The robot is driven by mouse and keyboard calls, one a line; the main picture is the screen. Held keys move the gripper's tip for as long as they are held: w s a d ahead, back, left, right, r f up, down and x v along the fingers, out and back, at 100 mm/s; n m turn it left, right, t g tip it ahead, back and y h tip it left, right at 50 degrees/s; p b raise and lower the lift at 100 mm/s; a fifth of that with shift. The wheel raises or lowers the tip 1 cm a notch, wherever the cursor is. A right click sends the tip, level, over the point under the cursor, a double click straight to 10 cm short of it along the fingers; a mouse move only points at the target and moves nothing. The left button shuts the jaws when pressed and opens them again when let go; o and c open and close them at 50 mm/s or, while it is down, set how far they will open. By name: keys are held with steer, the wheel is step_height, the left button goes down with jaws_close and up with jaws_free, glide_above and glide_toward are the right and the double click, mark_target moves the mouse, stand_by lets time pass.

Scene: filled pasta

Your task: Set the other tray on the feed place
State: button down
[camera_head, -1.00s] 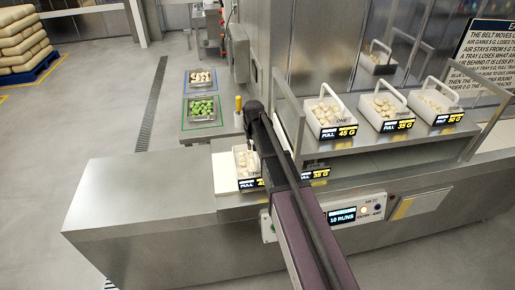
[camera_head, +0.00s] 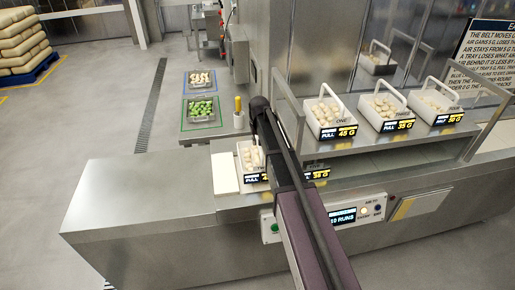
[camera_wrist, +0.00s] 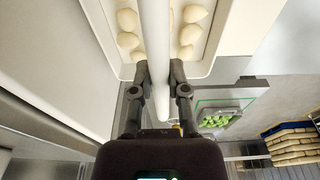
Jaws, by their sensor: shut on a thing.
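My gripper (camera_wrist: 158,78) is shut on the white upright handle (camera_wrist: 154,35) of a pale tray (camera_wrist: 122,68) of cream filled pasta. In the head view this tray (camera_head: 241,160) is at the left end of the counter, just right of a bare white pad (camera_head: 225,174); my arm partly covers it and its black label. I cannot tell whether it touches the surface below. Which marking is the feed place is not clear from the frames.
Three handled trays stand on the raised shelf: one marked 45 G (camera_head: 318,112), one 35 G (camera_head: 371,111), one 50 G (camera_head: 424,108). A 36 G label (camera_head: 316,174) shows beside my arm. Green pasta (camera_head: 202,108) and pale pasta (camera_head: 200,79) lie on the side bench.

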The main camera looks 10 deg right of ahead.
steer(key=shift+s+f+b, duration=0.1)
steer(key=shift+f+b, duration=1.35)
steer(key=shift+f, duration=0.35)
steer(key=c, duration=0.6)
jaws_free()
steer(key=shift+c, duration=0.2)
steer(key=shift+r, duration=0.2)
steer(key=r+p, duration=0.4)
steer(key=s+r+p, duration=0.1)
steer(key=r+p, duration=0.7)
steer(key=shift+s, duration=0.4)
